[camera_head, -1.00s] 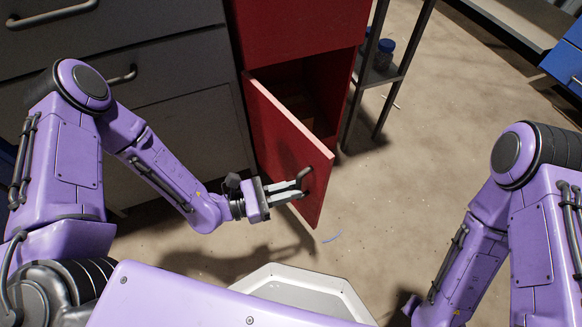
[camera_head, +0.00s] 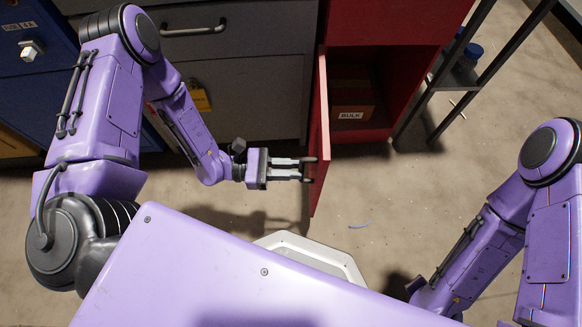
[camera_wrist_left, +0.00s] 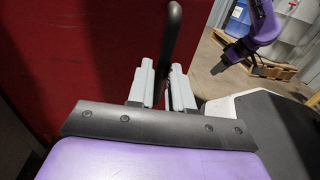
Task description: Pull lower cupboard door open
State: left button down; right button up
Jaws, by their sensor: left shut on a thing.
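The red lower cupboard door (camera_head: 319,135) stands wide open, seen nearly edge-on in the head view. Its red face (camera_wrist_left: 70,60) fills the left of the left wrist view. My left gripper (camera_head: 305,168) is shut on the door's dark bar handle (camera_wrist_left: 172,45), with one finger on each side of it. Inside the red cupboard (camera_head: 385,70) a brown box labelled BULK (camera_head: 352,98) sits on the floor of the compartment. My right arm (camera_head: 480,240) shows at the right, but its gripper is not clearly seen.
Grey drawers (camera_head: 250,90) stand left of the cupboard, and a blue cabinet (camera_head: 35,40) is further left. A dark metal rack (camera_head: 470,70) with blue-lidded jars stands to the right.

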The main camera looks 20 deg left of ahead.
pick_arm(q)
jog(key=shift+w+a+r+t, duration=0.15)
jog(key=shift+w+t, duration=0.1)
jog(key=shift+w, duration=0.2)
jog(key=shift+w+a+r+t, duration=0.15)
jog(key=shift+w+t, duration=0.1)
jog(key=shift+w, duration=0.2)
jog(key=c, duration=1.1)
grip_release()
jog(key=shift+f+n, duration=0.1)
jog(key=shift+n, duration=0.2)
jog(key=shift+w, duration=0.1)
jog(key=shift+a, duration=0.1)
jog(key=p+v, duration=0.2)
jog(key=v, duration=0.8)
jog(key=shift+s+a+p, duration=0.15)
jog(key=shift+s+p, duration=0.1)
jog(key=shift+p, duration=0.1)
jog(key=shift+c, duration=0.4)
